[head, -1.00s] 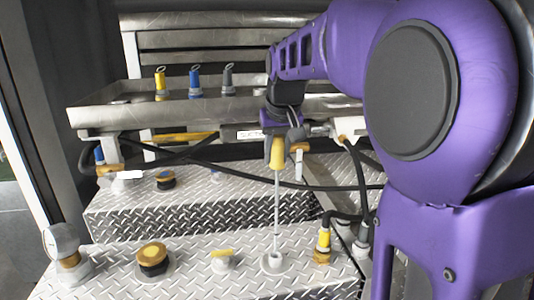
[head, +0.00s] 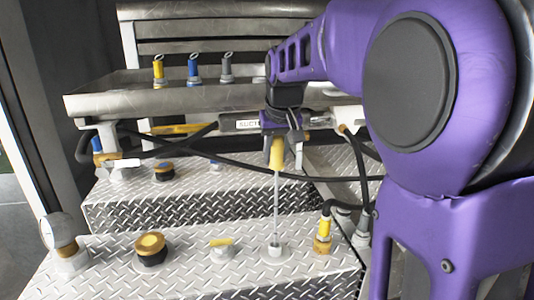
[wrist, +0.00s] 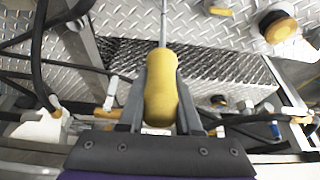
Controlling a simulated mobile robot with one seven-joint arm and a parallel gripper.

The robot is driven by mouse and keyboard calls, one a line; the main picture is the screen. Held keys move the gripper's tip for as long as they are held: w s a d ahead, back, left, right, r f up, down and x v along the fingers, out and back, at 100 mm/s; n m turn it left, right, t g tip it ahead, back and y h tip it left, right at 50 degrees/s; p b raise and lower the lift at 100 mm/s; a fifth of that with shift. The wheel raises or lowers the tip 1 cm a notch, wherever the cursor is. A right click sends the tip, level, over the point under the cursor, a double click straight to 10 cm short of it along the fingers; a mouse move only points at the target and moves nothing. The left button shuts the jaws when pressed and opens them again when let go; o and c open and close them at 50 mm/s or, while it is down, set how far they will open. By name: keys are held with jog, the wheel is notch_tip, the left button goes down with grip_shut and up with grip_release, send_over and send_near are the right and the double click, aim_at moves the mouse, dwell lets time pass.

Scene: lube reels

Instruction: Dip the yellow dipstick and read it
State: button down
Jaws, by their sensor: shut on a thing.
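The yellow dipstick handle (head: 277,153) is gripped between the fingers of my gripper (head: 278,138). Its thin metal rod (head: 276,205) hangs almost straight down to a small pale round port (head: 275,253) on the diamond-plate top. The rod's lower end meets the port's mouth; I cannot tell how far it is inside, if at all. In the wrist view the yellow handle (wrist: 161,88) sits between the two dark fingers, with the rod running up out of the picture. No reading on the rod can be made out.
On the plate beside the port are a yellow-tabbed cap (head: 222,247), a brass-topped cap (head: 151,247), a gauge (head: 60,235) and a yellow-collared hose fitting (head: 323,236). Black hoses (head: 230,168) cross behind the rod. A metal shelf (head: 115,101) holds yellow, blue and grey ringed pieces.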

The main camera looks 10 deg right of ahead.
jog(key=b, duration=0.6)
send_over(275, 215)
jog(key=w, duration=0.2)
jog(key=shift+s+d+f, duration=0.1)
jog(key=shift+f, duration=2.05)
jog(key=shift+s+d+f, duration=0.1)
jog(key=shift+f, duration=2)
jog(key=shift+f, duration=4.6)
jog(key=shift+f, duration=3.25)
jog(key=shift+r, duration=0.15)
